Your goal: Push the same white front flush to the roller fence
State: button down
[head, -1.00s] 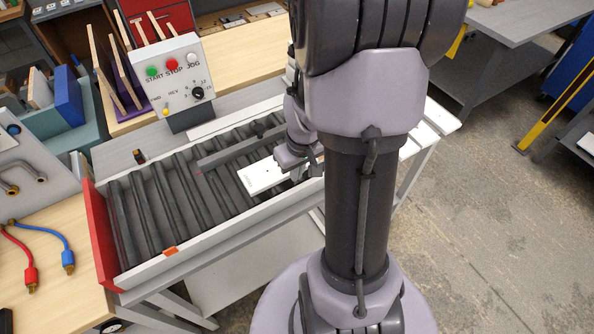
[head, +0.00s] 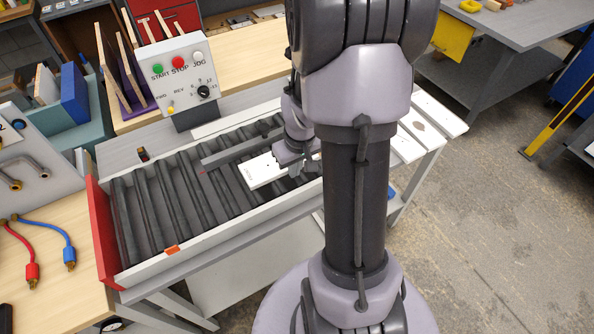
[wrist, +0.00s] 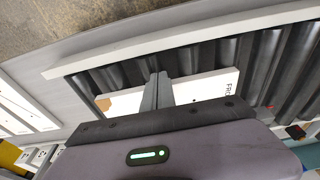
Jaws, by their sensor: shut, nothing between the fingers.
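The white front (head: 258,171) lies flat on the dark rollers in the head view, partly hidden by my wrist. It also shows in the wrist view (wrist: 207,86), with printed letters at its right end and a tan patch at its left end. The roller fence (head: 228,153) is a dark bar across the rollers, just behind the front. I cannot tell whether they touch.
A control box (head: 180,75) with buttons stands behind the conveyor. A pale side rail (head: 215,236) with an orange tag (head: 172,250) borders the rollers. A red end plate (head: 101,230) closes the left end. The rollers left of the front are clear.

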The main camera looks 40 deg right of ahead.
jog(key=shift+w+d, duration=0.2)
jog(key=shift+w, duration=0.6)
jog(key=shift+w+d, duration=0.2)
jog(key=shift+w, duration=0.55)
jog(key=shift+s, duration=0.1)
jog(key=shift+s+a, duration=0.15)
jog(key=shift+s, duration=0.45)
jog(key=shift+s+a, duration=0.15)
jog(key=shift+s, duration=0.4)
notch_tip(320, 180, up, 7)
jog(key=p, duration=0.5)
